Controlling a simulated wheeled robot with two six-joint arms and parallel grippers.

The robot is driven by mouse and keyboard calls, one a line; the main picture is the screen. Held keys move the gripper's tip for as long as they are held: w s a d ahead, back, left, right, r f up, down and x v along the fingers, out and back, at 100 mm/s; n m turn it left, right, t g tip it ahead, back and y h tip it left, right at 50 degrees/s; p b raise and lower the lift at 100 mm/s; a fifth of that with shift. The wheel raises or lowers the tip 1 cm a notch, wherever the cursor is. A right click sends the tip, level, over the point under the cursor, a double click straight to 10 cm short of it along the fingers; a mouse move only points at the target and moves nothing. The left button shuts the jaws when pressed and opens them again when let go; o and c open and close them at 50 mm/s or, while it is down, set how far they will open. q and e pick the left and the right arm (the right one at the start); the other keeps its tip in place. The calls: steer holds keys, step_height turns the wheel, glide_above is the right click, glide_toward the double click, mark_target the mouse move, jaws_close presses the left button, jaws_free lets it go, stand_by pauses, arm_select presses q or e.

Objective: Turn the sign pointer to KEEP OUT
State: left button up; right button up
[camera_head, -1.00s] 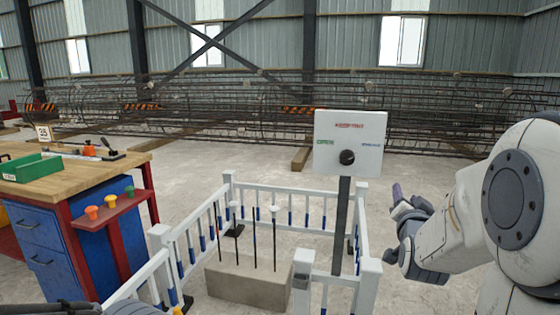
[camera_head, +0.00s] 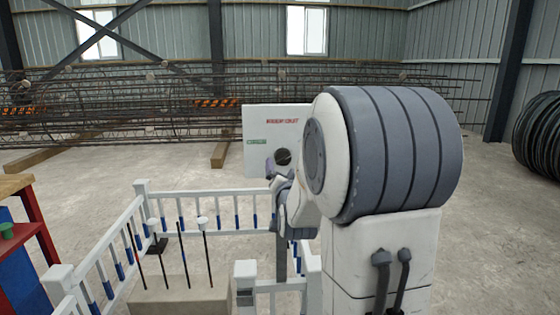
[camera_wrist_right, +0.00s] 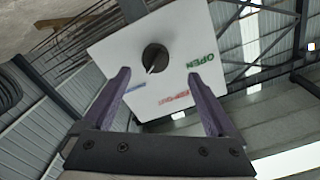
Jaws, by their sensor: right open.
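The white sign board (camera_head: 258,122) stands on a dark post behind the fence. It has a red label on top (camera_head: 283,121) and a green label on the left (camera_head: 256,142). Its black round knob (camera_head: 283,156) also shows in the right wrist view (camera_wrist_right: 155,55). My left gripper is out of view.
A white fence (camera_head: 112,246) surrounds a concrete block (camera_head: 180,299) with several upright rods. A rebar cage (camera_head: 130,110) lies along the back. A workbench with a red shelf (camera_head: 18,236) is at the left edge. My right arm hides the board's right side.

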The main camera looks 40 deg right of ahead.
mark_target(283, 161)
steer(key=x, duration=0.7)
steer(key=shift+w+d, duration=0.1)
steer(key=shift+d, duration=0.5)
steer(key=c, duration=1.4)
steer(key=shift+o, duration=0.2)
